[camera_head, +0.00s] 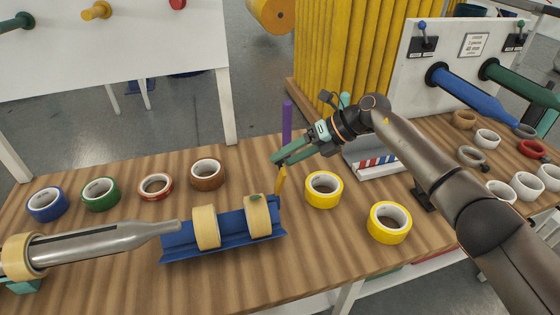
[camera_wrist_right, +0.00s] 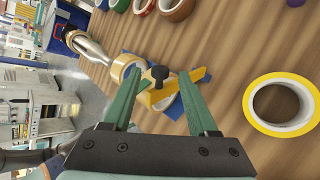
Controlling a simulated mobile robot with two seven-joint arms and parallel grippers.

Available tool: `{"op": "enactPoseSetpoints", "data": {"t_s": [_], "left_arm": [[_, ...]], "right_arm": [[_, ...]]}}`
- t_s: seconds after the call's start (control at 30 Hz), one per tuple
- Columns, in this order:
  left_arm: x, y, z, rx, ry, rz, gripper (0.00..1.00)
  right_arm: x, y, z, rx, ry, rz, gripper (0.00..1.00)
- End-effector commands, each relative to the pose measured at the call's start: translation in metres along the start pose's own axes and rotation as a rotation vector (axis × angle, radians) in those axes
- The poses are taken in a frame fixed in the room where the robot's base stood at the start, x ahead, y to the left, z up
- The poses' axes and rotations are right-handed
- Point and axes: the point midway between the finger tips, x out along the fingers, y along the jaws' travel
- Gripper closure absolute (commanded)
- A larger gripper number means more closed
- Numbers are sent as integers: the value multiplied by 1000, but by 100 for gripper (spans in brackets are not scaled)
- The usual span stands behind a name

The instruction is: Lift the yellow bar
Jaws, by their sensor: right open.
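The yellow bar (camera_head: 281,181) stands at the right end of the blue cradle (camera_head: 180,241), beside a beige tape roll (camera_head: 257,217). In the wrist view my right gripper (camera_wrist_right: 157,82) is open, with a finger on either side and nothing clamped. I cannot tell whether a finger touches the bar.
A second beige roll (camera_head: 206,228) sits on the cradle, beside a metal mandrel (camera_head: 110,237). Two yellow tape rolls (camera_head: 324,190) (camera_head: 389,222) lie right of the bar. A purple post (camera_head: 287,122) rises behind my gripper. Several coloured rolls (camera_head: 100,194) line the left.

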Motion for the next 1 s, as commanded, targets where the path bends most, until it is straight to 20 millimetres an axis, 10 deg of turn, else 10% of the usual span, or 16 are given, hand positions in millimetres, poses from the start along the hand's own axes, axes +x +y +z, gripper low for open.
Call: {"op": "enactPoseSetpoints", "data": {"t_s": [0.5, 1.0], "left_arm": [[8, -1, 9, 1, 0, 0, 50], [8, -1, 9, 1, 0, 0, 50]], "right_arm": [[-92, 0, 0, 0, -1, -1, 41], [-84, 7, 1, 3, -32, 43, 41]]}}
